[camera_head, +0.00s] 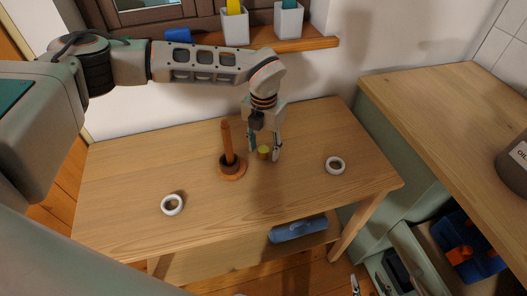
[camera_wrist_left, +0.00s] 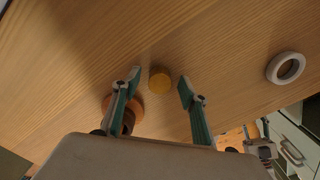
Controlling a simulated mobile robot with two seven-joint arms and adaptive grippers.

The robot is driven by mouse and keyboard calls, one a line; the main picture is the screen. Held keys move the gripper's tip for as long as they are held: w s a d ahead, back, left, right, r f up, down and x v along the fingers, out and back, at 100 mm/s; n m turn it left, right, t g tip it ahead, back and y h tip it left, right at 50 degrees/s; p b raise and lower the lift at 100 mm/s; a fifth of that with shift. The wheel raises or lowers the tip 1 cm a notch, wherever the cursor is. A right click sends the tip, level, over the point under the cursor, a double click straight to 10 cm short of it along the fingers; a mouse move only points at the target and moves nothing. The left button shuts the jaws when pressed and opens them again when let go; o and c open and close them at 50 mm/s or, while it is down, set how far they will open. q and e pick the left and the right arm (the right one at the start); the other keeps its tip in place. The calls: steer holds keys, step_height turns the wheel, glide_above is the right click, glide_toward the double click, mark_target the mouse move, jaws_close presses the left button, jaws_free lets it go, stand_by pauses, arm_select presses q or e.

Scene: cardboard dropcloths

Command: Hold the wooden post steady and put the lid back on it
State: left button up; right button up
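The wooden post (camera_head: 226,143) stands upright on a round wooden base (camera_head: 232,174) on the table. The lid, a small round yellowish piece (camera_head: 264,153), sits on the table just right of the post. My left gripper (camera_head: 265,150) points down over the lid, open, with one finger on each side. In the left wrist view the lid (camera_wrist_left: 160,77) lies between and slightly beyond the open fingertips, apparently untouched. The post's base (camera_wrist_left: 124,108) is partly hidden behind the left finger there. My right gripper (camera_wrist_left: 256,128) shows small at the lower right, away from the post, its fingers apart.
A blue rolled item (camera_head: 298,229) is on the lower shelf. A counter (camera_head: 445,115) and open drawer with tools stand at right. The table front is clear.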

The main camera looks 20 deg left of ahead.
mark_target(264, 149)
arm_select(q)
steer(key=c, duration=0.9)
steer(key=shift+r+p, duration=0.65)
steer(key=shift+r, duration=9.4)
